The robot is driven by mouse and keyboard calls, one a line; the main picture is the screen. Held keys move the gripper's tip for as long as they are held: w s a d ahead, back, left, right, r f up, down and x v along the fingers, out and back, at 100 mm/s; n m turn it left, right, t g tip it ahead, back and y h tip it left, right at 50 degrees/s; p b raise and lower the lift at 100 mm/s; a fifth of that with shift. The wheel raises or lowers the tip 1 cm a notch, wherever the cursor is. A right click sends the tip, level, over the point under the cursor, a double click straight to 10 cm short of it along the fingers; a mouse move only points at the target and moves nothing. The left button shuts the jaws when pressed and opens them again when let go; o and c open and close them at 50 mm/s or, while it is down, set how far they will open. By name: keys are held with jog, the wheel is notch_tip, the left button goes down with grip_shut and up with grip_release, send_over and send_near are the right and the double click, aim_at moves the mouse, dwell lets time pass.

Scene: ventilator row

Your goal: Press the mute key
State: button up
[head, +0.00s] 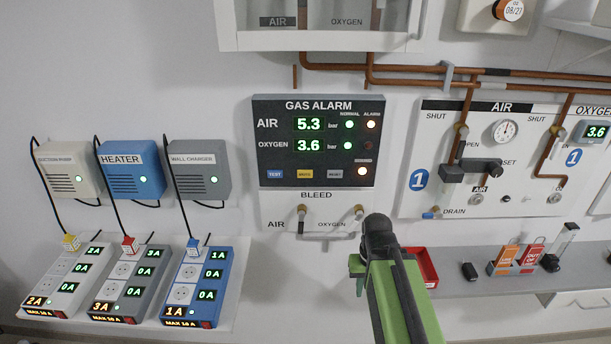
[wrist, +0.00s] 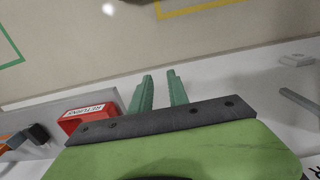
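The gas alarm panel (head: 300,104) is a dark box on the wall, reading AIR 5.3 and OXYGEN 3.6 bar. Along its bottom sit a blue TEST key (head: 275,174), the yellow mute key (head: 305,174) and a grey RESET key (head: 334,174). My gripper (head: 357,268) is below and right of the panel, apart from the keys. In the wrist view its two green fingers (wrist: 160,77) are apart with nothing between them. The panel is not in the wrist view.
Bleed valves (head: 302,210) stick out below the panel. A red tray (head: 421,266) and several small items lie on the shelf to the right. Three power strips (head: 196,283) stand on a ledge at left. Copper pipes (head: 420,70) run above the panel.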

grip_shut()
dwell(1.4)
